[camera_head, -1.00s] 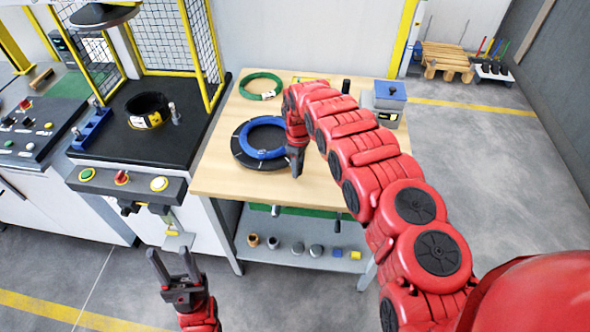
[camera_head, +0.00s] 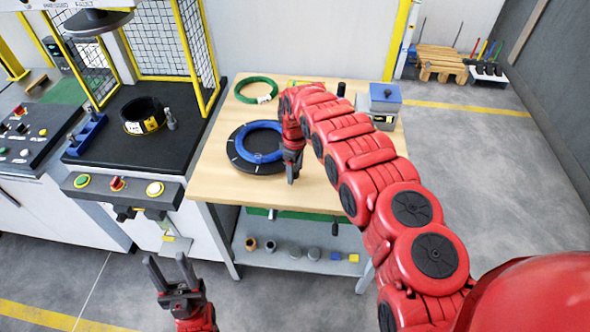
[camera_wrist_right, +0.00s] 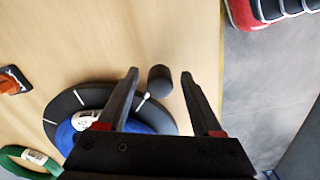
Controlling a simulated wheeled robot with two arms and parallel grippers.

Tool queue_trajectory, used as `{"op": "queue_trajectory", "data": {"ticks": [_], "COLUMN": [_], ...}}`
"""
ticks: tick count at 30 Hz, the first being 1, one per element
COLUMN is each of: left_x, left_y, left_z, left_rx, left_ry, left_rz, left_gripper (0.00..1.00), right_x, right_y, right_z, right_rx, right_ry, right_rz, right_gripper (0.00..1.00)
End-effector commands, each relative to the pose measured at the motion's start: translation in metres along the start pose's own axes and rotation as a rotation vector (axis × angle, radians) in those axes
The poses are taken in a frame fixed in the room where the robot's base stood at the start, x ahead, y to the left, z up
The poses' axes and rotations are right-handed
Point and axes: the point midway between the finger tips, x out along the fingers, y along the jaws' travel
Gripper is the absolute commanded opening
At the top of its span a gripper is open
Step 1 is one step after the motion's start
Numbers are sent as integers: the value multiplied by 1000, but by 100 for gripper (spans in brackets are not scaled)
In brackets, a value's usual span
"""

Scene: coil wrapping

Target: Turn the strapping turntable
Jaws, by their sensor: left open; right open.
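The strapping turntable (camera_head: 258,169) is a flat black disc with white marks on the wooden bench; in the right wrist view its rim (camera_wrist_right: 62,105) shows at lower left. A blue coil (camera_head: 260,158) lies on it. A short black peg-like knob (camera_wrist_right: 160,80) stands just beyond the turntable's marked edge, between the fingertips of my right gripper (camera_wrist_right: 160,73). The fingers are open, with a gap on both sides of the knob. In the head view my right gripper (camera_head: 291,174) is at the turntable's right side and hides the knob. My left gripper (camera_head: 170,264) is open and empty, low in front of the machine.
A green coil (camera_head: 257,89) lies at the bench's back left, a grey-blue box (camera_head: 384,98) at its back right. A black coil (camera_head: 145,116) sits on the machine at left, above a button panel (camera_head: 118,186). The bench's (camera_head: 215,178) front left is bare.

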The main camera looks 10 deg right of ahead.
Motion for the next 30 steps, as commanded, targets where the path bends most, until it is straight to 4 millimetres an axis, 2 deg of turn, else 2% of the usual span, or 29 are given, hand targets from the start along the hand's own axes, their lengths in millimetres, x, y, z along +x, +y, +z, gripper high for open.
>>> {"op": "queue_trajectory", "data": {"ticks": [8, 14, 18, 22, 30], "left_x": [-8, -20, -24, -5, -17], "left_y": [0, 1, 1, 0, 1], "left_z": [1, 4, 4, 1, 3], "left_rx": [0, 0, 0, 0, 0], "left_ry": [0, 0, 0, 0, 0], "left_rz": [0, 0, 0, 0, 0], "left_gripper": [50, 50, 50, 50, 50], "right_x": [-20, -56, -91, -123, -156], "right_y": [2, 2, 2, 2, 1], "right_z": [-1, -1, 0, 1, -1], "right_rx": [0, 0, 1, 2, 0], "right_ry": [3, 2, 4, 2, 3], "right_rz": [4, 6, 8, 4, 2], "right_gripper": [67, 67, 67, 67, 67]}}
